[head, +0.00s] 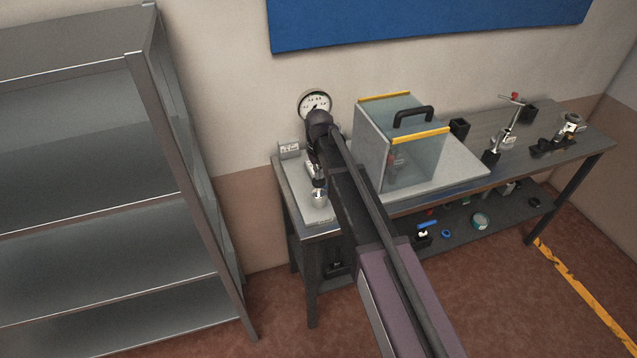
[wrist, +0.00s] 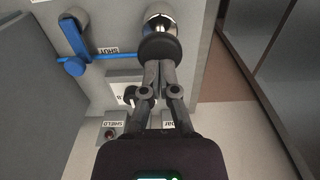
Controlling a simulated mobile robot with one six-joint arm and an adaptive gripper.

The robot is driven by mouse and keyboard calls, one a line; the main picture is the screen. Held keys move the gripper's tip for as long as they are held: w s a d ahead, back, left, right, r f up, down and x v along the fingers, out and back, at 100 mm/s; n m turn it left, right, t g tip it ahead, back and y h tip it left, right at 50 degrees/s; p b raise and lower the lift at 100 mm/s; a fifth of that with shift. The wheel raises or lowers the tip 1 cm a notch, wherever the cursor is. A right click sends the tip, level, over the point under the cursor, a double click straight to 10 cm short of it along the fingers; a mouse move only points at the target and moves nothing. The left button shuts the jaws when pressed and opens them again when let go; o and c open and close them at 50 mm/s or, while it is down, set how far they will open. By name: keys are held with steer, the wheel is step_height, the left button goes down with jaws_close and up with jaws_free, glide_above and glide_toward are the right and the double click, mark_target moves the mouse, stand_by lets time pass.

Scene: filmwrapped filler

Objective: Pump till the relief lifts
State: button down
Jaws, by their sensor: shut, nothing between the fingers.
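My gripper (wrist: 160,68) is shut and empty. In the wrist view its fingertips meet at the edge of a round black cap (wrist: 160,47) with a shiny metal cylinder (wrist: 161,20) beyond it; I cannot tell whether they touch. A shiny metal part also shows below my wrist in the head view (head: 319,198). A round white dial gauge (head: 314,103) stands behind my arm, its lower part covered. A blue lever (wrist: 74,38) lies left of the cap, near a label reading SHUT (wrist: 108,50). The relief cannot be made out.
A clear box (head: 404,160) with yellow edges and a black handle (head: 413,117) stands on the bench (head: 540,160) right of my arm. Metal fittings (head: 502,140) stand farther right. A lower shelf holds small parts. A metal rack (head: 90,190) stands left.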

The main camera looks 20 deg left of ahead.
mark_target(319, 183)
steer(key=shift+f+b, duration=1.8)
steer(key=shift+f, duration=0.25)
step_height(319, 183, up, 6)
steer(key=p, duration=0.5)
steer(key=shift+f+p, duration=0.2)
steer(key=shift+p, duration=0.15)
stand_by(0.6)
steer(key=shift+f, duration=0.15)
stand_by(0.5)
steer(key=shift+r, duration=0.2)
stand_by(1.5)
steer(key=shift+f, duration=0.2)
stand_by(0.4)
steer(key=shift+r, duration=0.2)
stand_by(1.6)
